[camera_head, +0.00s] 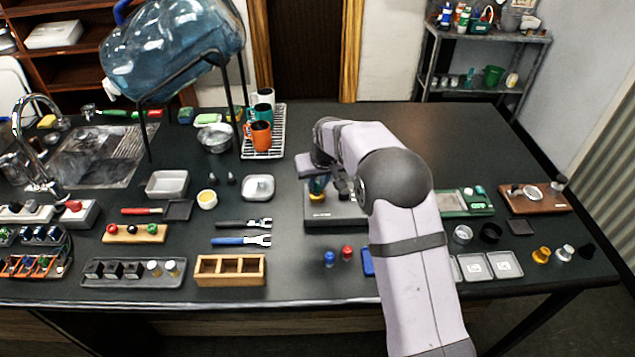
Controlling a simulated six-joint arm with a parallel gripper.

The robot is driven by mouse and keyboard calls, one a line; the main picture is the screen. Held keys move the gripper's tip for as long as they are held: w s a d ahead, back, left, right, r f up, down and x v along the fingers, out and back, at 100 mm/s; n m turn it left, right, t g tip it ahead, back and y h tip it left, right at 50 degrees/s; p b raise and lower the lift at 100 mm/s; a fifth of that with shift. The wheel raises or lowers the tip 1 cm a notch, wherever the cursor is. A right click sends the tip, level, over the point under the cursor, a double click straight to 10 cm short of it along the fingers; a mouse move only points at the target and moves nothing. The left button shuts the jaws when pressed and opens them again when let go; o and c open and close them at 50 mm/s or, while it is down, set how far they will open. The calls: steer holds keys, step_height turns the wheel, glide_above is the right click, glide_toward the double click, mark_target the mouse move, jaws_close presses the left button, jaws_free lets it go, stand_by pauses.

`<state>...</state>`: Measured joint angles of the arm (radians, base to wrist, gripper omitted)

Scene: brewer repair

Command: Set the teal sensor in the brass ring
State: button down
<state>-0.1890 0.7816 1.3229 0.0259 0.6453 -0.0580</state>
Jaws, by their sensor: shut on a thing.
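My gripper (319,178) points down over a grey box-like unit (345,222) in the middle of the table. It is shut on the teal sensor (317,186), which shows only as a small blue-green patch between the fingers. The brass ring (316,197) shows as a yellowish patch just below the sensor, on top of the grey unit. The sensor is at or directly above the ring. From this view I cannot tell whether it touches or sits inside it. My arm hides the right part of the unit.
A rack with mugs (262,150) stands behind and left. Wrenches (241,241), a wooden compartment box (231,284) and blue and red pegs (338,256) lie left and in front. A green tray (468,203) is at right. The back right of the table is clear.

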steer(key=shift+f+b, duration=0.3)
steer(key=shift+f, duration=0.2)
stand_by(1.2)
steer(key=c, duration=1.1)
jaws_free()
steer(key=shift+r+p, duration=2.95)
steer(key=shift+r, duration=1.25)
steer(key=s+d+f+m+g+b, duration=0.1)
steer(key=s+d, duration=0.3)
steer(key=s, duration=0.8)
steer(key=s+d+f+g+b, duration=0.1)
steer(key=s+d, duration=0.3)
steer(key=s, duration=0.9)
steer(key=s+d+f+m+g+h+b, duration=0.1)
steer(key=s+d+f+g, duration=0.1)
steer(key=s, duration=1)
steer(key=shift+s+d+f+m+b, duration=0.15)
steer(key=shift+s+d+b, duration=0.05)
steer(key=shift+d, duration=0.25)
steer(key=shift+s+d+f+m+b, duration=0.15)
steer(key=shift+s+d+b, duration=0.05)
steer(key=shift+d, duration=0.25)
